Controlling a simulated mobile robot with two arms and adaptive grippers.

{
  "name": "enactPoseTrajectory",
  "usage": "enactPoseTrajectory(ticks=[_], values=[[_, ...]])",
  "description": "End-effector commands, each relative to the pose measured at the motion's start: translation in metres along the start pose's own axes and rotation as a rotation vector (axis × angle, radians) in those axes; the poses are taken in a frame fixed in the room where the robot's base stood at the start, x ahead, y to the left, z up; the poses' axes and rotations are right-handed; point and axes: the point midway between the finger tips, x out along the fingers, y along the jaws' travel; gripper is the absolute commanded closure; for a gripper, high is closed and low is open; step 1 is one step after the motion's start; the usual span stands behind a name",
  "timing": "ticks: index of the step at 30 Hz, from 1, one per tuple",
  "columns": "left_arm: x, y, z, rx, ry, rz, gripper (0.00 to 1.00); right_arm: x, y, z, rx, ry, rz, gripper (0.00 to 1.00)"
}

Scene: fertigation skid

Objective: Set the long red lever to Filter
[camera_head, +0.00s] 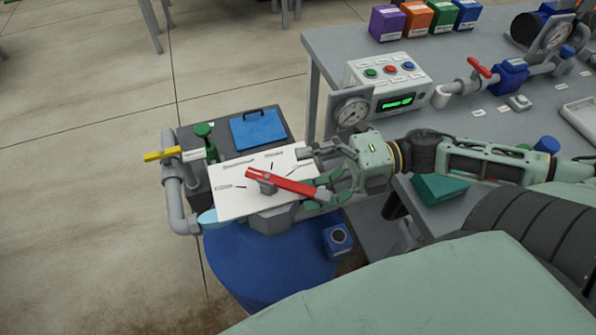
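The long red lever (284,184) lies across a white dial plate (235,203) with several small printed labels and marks, too small to read. Its pivot end is near the plate's middle and its free end points right and slightly toward me. My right gripper (318,172) comes in from the right with its fingers spread apart. One finger is near the plate's upper right edge and the other is by the lever's free end. The lever's tip lies between or beside the fingers; I cannot tell whether they touch it. My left gripper is not in view.
A yellow valve handle (162,154) on grey piping and a green valve (205,134) stand left of the plate. A blue lid (257,130) lies behind it. A pressure gauge (351,112) and a button box (388,84) stand behind my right gripper. A blue barrel (265,262) is below.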

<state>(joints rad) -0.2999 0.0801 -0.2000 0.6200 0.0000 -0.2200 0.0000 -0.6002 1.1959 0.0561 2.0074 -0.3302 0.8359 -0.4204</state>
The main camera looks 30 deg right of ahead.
Motion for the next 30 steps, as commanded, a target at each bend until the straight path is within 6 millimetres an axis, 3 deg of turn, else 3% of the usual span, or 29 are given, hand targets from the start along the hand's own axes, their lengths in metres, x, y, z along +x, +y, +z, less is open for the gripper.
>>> enactPoseTrajectory(ticks=[1,3,6,7,10,26,29,30], values=[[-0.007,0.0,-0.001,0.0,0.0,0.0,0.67,0.003,0.045,0.002,0.008,0.022,0.085,0.21],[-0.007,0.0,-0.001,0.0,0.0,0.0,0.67,0.003,0.046,0.002,0.007,0.022,0.085,0.21],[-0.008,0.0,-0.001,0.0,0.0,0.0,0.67,0.003,0.047,0.002,0.007,0.022,0.085,0.21],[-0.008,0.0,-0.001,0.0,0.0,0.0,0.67,0.0,0.013,0.0,-0.015,0.009,-0.001,0.21],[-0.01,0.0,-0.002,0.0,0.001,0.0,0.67,-0.001,0.014,0.001,-0.013,0.008,0.0,0.26],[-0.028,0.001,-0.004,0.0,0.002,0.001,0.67,-0.036,0.01,0.01,-0.014,0.006,0.001,0.29],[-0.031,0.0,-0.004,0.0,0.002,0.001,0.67,-0.043,0.009,0.012,-0.016,0.006,0.0,0.32],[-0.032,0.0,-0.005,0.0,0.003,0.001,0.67,-0.045,0.008,0.013,-0.016,0.005,-0.001,0.4]])
